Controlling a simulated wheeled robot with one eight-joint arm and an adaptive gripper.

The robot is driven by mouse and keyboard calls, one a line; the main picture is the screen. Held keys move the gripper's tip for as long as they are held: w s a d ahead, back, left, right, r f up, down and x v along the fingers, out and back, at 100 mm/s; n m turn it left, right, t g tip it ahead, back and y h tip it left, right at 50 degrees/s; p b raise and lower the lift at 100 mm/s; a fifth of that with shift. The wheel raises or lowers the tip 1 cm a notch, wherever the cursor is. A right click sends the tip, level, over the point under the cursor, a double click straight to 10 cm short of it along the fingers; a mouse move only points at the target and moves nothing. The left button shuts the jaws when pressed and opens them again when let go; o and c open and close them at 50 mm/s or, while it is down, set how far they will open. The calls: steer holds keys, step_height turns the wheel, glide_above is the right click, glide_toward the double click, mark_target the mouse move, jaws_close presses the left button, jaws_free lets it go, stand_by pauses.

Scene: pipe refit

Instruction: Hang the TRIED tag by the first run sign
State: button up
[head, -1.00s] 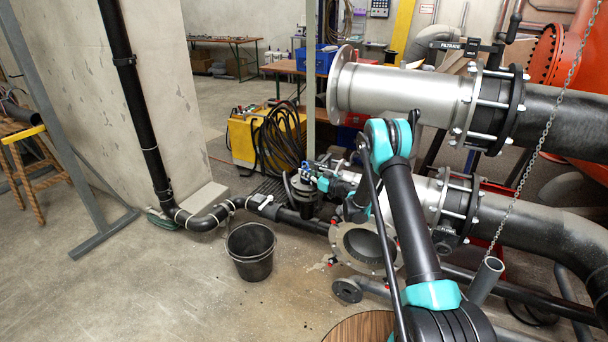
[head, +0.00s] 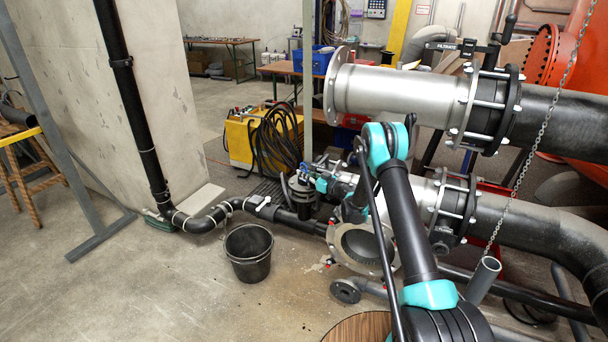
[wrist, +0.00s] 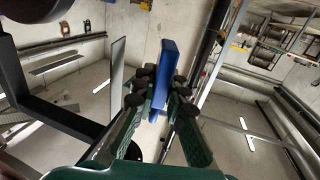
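In the wrist view, my gripper (wrist: 158,97) has its dark green fingers closed around a flat blue piece (wrist: 168,55). The piece sticks out past the fingertips and looks like a tag, but no lettering on it can be read, so I cannot confirm that it is the TRIED tag. In the head view, my arm reaches forward low among the pipes, and the gripper end is small and mostly hidden behind my own arm links. I cannot make out a run sign in either view. A FILTRATE label (head: 443,46) shows by the valve on the upper pipe.
A large steel pipe (head: 400,92) with an open flanged end runs above and right of my arm. A flanged steel opening (head: 362,246) lies below. A chain (head: 530,150) hangs at the right. A black bucket (head: 249,253) stands left on open floor, near a yellow machine (head: 243,140).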

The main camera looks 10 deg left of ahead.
steer(key=o, duration=0.5)
steer(key=shift+d, duration=0.1)
steer(key=v, duration=1.2)
steer(key=shift+r, duration=0.1)
